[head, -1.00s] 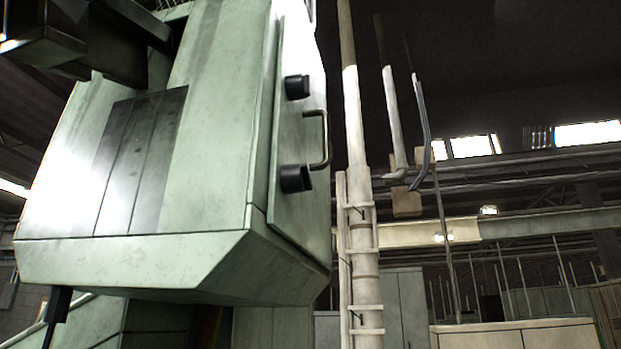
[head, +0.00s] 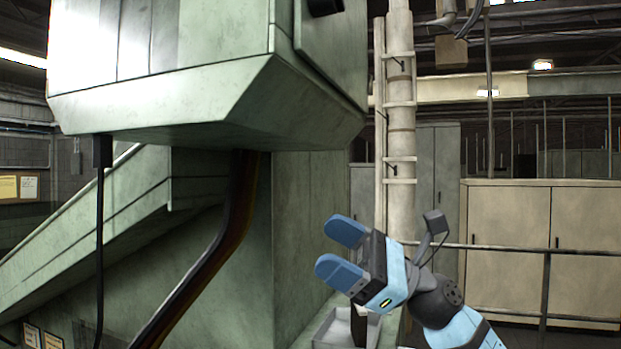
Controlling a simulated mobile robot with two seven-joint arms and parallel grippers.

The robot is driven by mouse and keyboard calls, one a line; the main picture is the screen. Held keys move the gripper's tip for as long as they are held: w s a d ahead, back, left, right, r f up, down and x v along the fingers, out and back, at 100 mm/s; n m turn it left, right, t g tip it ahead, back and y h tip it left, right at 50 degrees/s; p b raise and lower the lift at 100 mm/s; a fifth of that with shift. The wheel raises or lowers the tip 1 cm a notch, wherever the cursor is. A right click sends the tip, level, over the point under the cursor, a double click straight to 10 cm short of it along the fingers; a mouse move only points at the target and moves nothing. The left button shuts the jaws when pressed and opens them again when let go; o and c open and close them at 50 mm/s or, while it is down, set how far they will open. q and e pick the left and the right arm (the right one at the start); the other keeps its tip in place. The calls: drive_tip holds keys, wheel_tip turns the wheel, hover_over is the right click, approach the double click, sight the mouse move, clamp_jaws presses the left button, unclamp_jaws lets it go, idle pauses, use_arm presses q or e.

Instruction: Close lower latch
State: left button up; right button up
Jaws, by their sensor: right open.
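The lower latch is a black knob (head: 325,5), cut off by the top edge of the head view, on the side door panel (head: 338,45) of the green machine (head: 180,100). Only its bottom shows, so I cannot tell its position. The handle and upper latch are out of the frame. My right gripper (head: 342,250) is open and empty, with blue fingertips pointing left, well below the latch and in front of the machine's lower body. My left gripper is not in view.
A white pole with a ladder-like bracket (head: 400,120) stands right of the machine. Beige cabinets (head: 510,215) and a railing are behind my right arm. A black cable (head: 99,220) hangs at left. A small grey tray (head: 335,330) sits below my right gripper.

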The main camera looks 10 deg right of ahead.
drive_tip(key=s+d+r+n+t+h, duration=0.1)
drive_tip(key=s+r+n+t+h, duration=0.15)
drive_tip(key=s+r+n, duration=0.4)
drive_tip(key=s+d+r+n+t+h+p, duration=0.15)
drive_tip(key=s+r+n+h, duration=0.25)
drive_tip(key=r+n, duration=0.55)
drive_tip(key=s+d+r+n+t+h+b, duration=0.1)
drive_tip(key=s+d+r+n+t+h, duration=0.25)
drive_tip(key=r, duration=0.75)
drive_tip(key=shift+m+g+y, duration=0.25)
drive_tip(key=shift+m+y, duration=0.1)
drive_tip(key=shift+y, duration=0.15)
drive_tip(key=x, duration=0.3)
drive_tip(key=s+p+x, duration=0.1)
drive_tip(key=x, duration=0.2)
drive_tip(key=a+x, duration=0.1)
drive_tip(key=x, duration=0.2)
drive_tip(key=shift+s+a, duration=0.1)
drive_tip(key=shift+a, duration=0.15)
drive_tip(key=shift+m, duration=0.8)
drive_tip(key=m+b, duration=0.1)
drive_tip(key=m, duration=0.4)
drive_tip(key=shift+s+d+r+b, duration=0.1)
drive_tip(key=shift+d+r+b, duration=0.1)
drive_tip(key=shift+b, duration=0.15)
